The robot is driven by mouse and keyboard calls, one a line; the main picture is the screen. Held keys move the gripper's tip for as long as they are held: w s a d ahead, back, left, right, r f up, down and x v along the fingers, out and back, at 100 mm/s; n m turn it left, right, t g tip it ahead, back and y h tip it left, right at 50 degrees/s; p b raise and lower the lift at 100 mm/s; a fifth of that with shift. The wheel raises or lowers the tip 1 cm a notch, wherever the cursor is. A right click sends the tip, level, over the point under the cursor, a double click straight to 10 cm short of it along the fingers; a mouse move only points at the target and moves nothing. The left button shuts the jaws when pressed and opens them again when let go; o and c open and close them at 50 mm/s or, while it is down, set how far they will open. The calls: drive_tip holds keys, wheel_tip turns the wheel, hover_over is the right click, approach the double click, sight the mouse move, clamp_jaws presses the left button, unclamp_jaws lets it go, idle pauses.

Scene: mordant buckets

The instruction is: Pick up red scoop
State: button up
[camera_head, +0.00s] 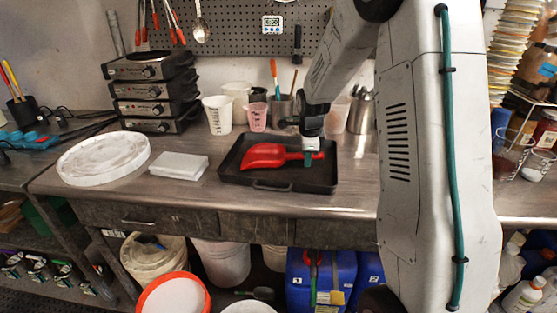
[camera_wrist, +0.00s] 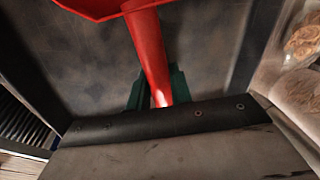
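The red scoop (camera_head: 265,155) lies in the black tray (camera_head: 258,185) on the counter, its bowl to the left and its handle to the right. My gripper (camera_head: 308,158) is down over the tray at the handle. In the wrist view, the scoop's red handle (camera_wrist: 148,45) runs down between the green fingers of my gripper (camera_wrist: 158,90). One finger is close against each side, with no clear gap. The gripper looks shut on the handle. The handle's end is hidden by the gripper body. The scoop appears low in the tray; a lift cannot be seen.
A white round slab (camera_head: 103,158) and a pale block (camera_head: 178,166) lie left of the tray. Stacked hot plates (camera_head: 150,90) stand behind them. Cups and a metal can with tools (camera_head: 281,110) stand behind the tray. Buckets (camera_head: 174,295) are under the counter.

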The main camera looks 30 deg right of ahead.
clamp_jaws()
wheel_tip(320, 180, up, 10)
idle(0.4)
idle(0.3)
